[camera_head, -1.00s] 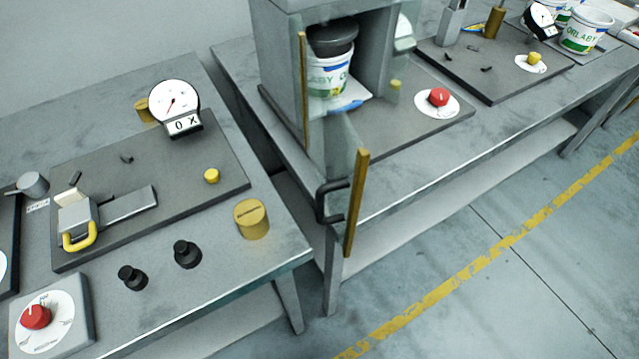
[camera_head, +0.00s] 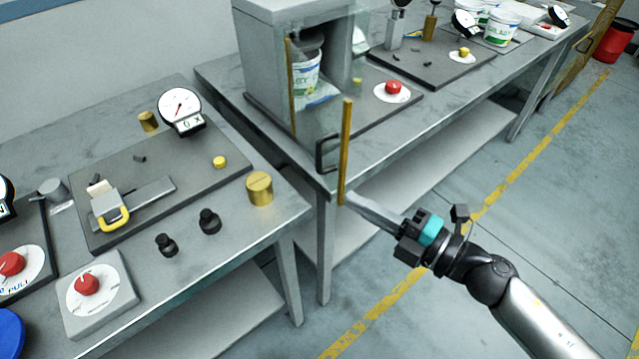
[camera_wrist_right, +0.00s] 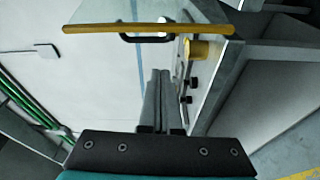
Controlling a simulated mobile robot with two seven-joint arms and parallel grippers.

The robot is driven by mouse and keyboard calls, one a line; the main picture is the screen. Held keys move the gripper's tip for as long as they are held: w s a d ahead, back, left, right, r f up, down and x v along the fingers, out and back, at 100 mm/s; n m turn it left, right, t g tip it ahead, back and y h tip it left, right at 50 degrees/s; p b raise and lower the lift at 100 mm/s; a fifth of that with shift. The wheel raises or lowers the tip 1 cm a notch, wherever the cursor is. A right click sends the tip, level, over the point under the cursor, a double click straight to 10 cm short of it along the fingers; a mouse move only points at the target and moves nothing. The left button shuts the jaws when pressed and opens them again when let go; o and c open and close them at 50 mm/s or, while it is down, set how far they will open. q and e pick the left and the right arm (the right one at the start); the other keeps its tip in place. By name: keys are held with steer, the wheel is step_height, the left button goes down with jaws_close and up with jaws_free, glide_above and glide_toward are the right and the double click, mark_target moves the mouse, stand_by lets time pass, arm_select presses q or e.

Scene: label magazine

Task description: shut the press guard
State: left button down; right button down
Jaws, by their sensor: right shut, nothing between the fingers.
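The press guard (camera_head: 325,122) is a clear panel with a yellow edge strip (camera_head: 345,150) and a black handle (camera_head: 322,152). It stands swung open, jutting out toward the front from the grey press housing (camera_head: 262,60). In the right wrist view the yellow edge (camera_wrist_right: 148,28) runs across the top, with the handle (camera_wrist_right: 147,38) just below it. My right gripper (camera_head: 352,199) is shut and empty, its fingertips close to the lower end of the yellow strip; I cannot tell whether they touch. The right wrist view shows its fingers together (camera_wrist_right: 160,100). My left gripper is not in view.
A white tub (camera_head: 304,75) stands inside the press. A red knob (camera_head: 393,87) sits on the press base. The left bench holds a dial gauge (camera_head: 180,108), a yellow-handled clamp (camera_head: 108,215), a brass cylinder (camera_head: 260,188) and black knobs. The floor at right is free.

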mark_target(321, 169)
steer(key=shift+n+g+y, duration=0.5)
steer(key=shift+n, duration=0.3)
steer(key=shift+w+a+r+p, duration=0.15)
steer(key=shift+w+a+r, duration=0.2)
steer(key=shift+w+a, duration=0.7)
steer(key=shift+w+a+r+p, duration=0.1)
steer(key=shift+w+a+r, duration=0.25)
steer(key=shift+w+a, duration=0.7)
steer(key=shift+w+a+r+p, duration=0.15)
steer(key=shift+w+a+r, duration=0.2)
steer(key=shift+w+a, duration=0.65)
steer(key=shift+w+d, duration=0.1)
steer(key=shift+d, duration=0.05)
